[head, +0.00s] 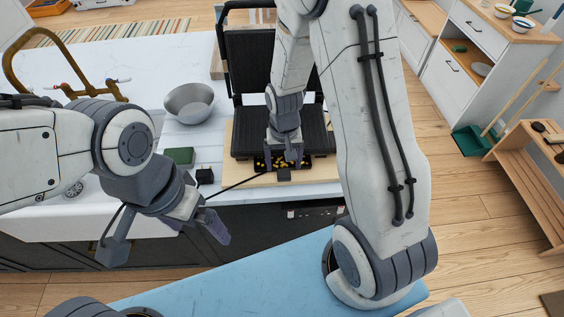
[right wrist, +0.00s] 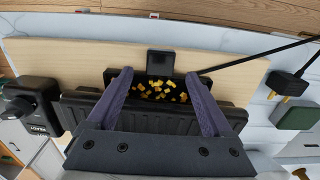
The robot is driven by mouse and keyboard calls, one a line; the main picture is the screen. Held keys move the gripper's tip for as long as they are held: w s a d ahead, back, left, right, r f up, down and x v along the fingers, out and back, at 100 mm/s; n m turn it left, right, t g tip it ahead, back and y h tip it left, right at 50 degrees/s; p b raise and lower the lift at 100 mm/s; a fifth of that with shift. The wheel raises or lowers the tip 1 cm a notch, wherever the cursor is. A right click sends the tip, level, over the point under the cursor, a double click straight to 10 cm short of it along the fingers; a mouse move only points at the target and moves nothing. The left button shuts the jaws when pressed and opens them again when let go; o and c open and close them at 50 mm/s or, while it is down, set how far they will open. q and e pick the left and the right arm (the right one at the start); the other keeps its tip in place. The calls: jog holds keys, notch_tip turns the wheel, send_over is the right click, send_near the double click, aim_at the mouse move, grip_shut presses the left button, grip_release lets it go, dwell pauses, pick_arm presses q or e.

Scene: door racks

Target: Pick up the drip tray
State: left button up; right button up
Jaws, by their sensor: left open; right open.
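The drip tray (head: 262,163) is a small dark tray holding yellow bits, at the front of the open black grill (head: 252,130) on a wooden board. The right wrist view shows the tray (right wrist: 160,92) with a dark square tab (right wrist: 160,63) at its outer edge. My right gripper (head: 290,156) is open above the tray and partly hides it in the head view. In the right wrist view, its fingers (right wrist: 158,76) appear on either side of the tray, with nothing held. My left gripper (head: 206,224) is open and empty, in front of the counter at left.
A grey bowl (head: 189,102), a green block (head: 179,156) and a black plug (head: 205,176) with a cable stand left of the wooden board (head: 240,174). A brass faucet (head: 62,75) is further left. Wooden floor (head: 470,225) lies open at right.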

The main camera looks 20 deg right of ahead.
aim_at(284, 171)
jog(key=shift+f, duration=1.55)
grip_shut()
jog(key=shift+w, duration=0.1)
jog(key=shift+r+p, duration=0.15)
jog(key=shift+p, duration=0.25)
